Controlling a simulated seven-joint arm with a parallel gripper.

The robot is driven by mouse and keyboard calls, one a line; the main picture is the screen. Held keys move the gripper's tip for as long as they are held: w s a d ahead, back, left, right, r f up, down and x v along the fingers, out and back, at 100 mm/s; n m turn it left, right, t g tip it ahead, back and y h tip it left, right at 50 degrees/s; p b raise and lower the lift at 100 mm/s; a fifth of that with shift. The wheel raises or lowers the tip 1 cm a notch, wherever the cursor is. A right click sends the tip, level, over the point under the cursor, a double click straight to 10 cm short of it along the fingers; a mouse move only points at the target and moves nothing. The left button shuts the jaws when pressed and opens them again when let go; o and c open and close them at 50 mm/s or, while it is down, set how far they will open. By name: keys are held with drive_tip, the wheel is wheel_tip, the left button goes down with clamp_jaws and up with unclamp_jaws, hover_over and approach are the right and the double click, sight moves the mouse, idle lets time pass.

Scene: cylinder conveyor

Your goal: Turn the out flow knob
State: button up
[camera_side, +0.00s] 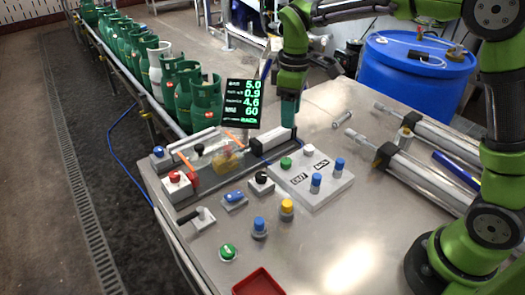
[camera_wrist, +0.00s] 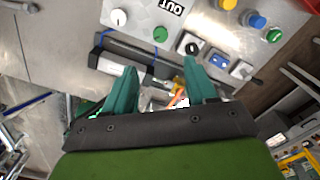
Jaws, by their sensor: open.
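A light grey control panel (camera_side: 326,193) lies on the metal table and bears a label reading OUT (camera_side: 299,178) and a second label. A green knob (camera_side: 286,163) and a blue knob (camera_side: 316,183) stand on either side of OUT; a white knob (camera_side: 308,151) and another blue knob (camera_side: 340,165) flank the second label. My gripper (camera_side: 288,118) is open, empty and above the panel's back-left side, apart from the knobs. In the wrist view my gripper (camera_wrist: 160,66) shows two teal fingers, with the green knob (camera_wrist: 160,34) and white knob (camera_wrist: 119,17) beyond them.
A cylinder fixture (camera_side: 272,142) stands left of the panel. Several buttons and switches, including a yellow one (camera_side: 287,209), sit in front. A red tray (camera_side: 258,283) is at the front edge. Green gas bottles (camera_side: 206,100) line the conveyor; a blue barrel (camera_side: 415,75) stands behind.

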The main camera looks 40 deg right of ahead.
drive_tip(key=shift+r, duration=1.3)
drive_tip(key=shift+w, duration=0.1)
drive_tip(key=s+d+r+m+t+y, duration=0.2)
drive_tip(key=s+m+t, duration=0.5)
drive_tip(key=s, duration=1.3)
drive_tip(key=d+r+m, duration=0.1)
drive_tip(key=m, duration=0.2)
drive_tip(key=shift+r+m, duration=0.2)
drive_tip(key=shift+m, duration=0.2)
drive_tip(key=shift+c, duration=0.3)
clamp_jaws()
